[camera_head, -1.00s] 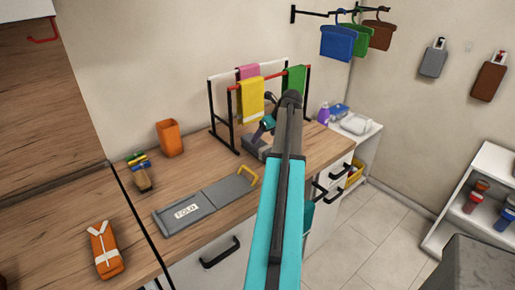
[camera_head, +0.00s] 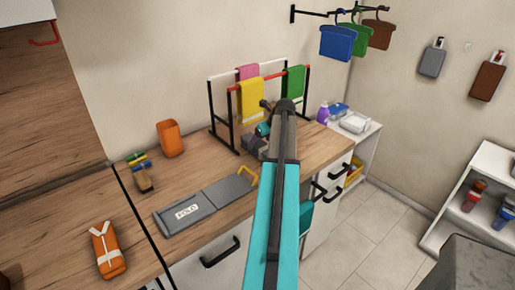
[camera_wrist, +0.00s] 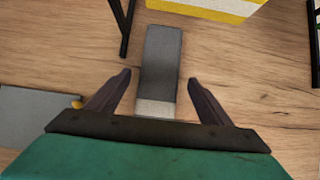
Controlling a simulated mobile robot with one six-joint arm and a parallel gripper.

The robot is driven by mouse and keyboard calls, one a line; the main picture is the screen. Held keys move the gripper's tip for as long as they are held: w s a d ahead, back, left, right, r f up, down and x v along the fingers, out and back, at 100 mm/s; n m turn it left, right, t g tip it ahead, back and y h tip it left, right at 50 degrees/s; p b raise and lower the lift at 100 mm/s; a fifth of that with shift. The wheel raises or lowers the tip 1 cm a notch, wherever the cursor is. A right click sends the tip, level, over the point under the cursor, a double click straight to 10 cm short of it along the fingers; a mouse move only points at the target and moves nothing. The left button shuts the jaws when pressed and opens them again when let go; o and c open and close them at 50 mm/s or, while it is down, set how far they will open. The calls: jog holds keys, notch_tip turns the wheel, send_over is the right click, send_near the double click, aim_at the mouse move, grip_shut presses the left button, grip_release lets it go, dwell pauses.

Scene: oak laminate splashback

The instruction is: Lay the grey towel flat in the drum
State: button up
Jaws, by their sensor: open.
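The grey towel (camera_wrist: 161,62) lies on the wooden worktop in the wrist view, a narrow dark grey strip with a pale band at its near end. In the head view the towel (camera_head: 251,143) shows partly, beside the drying rack and behind my arm. My gripper (camera_wrist: 159,78) is open, with one finger on each side of the towel and gaps between them. In the head view my gripper (camera_head: 263,129) is just above the towel, partly hidden by my arm. I cannot make out the drum in either view.
A drying rack (camera_head: 229,112) holding a yellow cloth (camera_head: 250,99), a pink cloth and a green cloth (camera_head: 293,82) stands close behind. A grey folding board (camera_head: 186,211) lies to the left. An orange cup (camera_head: 170,138) stands near the wall. Bare worktop lies between.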

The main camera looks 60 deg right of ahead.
aim_at(258, 143)
jog(key=shift+p+x, duration=0.6)
jog(key=shift+x, duration=1.2)
jog(key=c, duration=1.3)
jog(key=shift+r, duration=0.15)
jog(key=shift+c, duration=0.2)
jog(key=shift+r+b, duration=0.9)
jog(key=shift+r, duration=0.65)
jog(key=s+a+b, duration=0.1)
jog(key=s+a, duration=0.1)
jog(key=s, duration=0.3)
jog(key=s+a+b, duration=0.1)
jog(key=s+a, duration=0.1)
jog(key=s, duration=0.4)
jog(key=s+a+b, duration=0.1)
jog(key=s+b, duration=0.1)
jog(key=s, duration=0.4)
jog(key=shift+a+r, duration=0.1)
jog(key=shift+a, duration=0.3)
